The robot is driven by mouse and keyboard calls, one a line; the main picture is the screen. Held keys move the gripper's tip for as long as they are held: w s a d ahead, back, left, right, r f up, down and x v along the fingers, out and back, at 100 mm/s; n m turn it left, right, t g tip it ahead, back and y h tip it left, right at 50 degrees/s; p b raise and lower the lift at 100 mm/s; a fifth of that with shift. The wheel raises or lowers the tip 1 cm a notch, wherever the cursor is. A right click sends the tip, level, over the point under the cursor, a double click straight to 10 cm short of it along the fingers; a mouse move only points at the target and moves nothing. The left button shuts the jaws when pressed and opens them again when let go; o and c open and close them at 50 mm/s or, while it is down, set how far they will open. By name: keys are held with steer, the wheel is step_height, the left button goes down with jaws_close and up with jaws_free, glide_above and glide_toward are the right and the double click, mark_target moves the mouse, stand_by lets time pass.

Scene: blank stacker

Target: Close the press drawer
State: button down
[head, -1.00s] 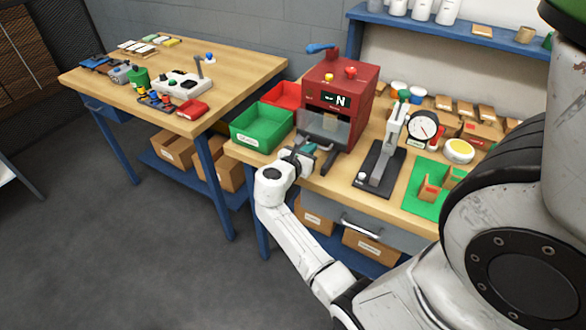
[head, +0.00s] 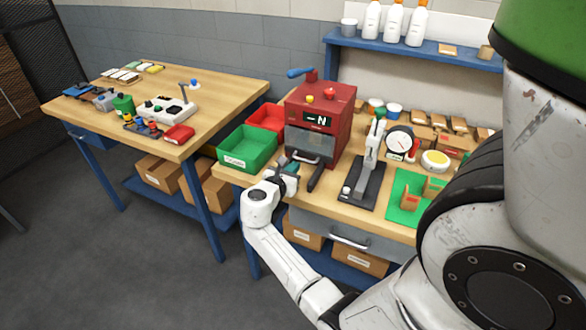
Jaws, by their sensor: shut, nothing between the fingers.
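The red press (head: 320,108) stands on the right-hand bench, with an "N" on its dark display. My wrist hides part of the bench edge.
A green bin (head: 248,160) and a red bin (head: 268,118) stand left of the press. A dark-based lever stand (head: 362,185), a dial gauge (head: 399,142) and a green mat (head: 407,212) are to its right. A grey bench drawer (head: 370,245) with a handle is below.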

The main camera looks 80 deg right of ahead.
steer(key=b+v, duration=0.1)
steer(key=v, duration=0.9)
steer(key=shift+a, duration=0.1)
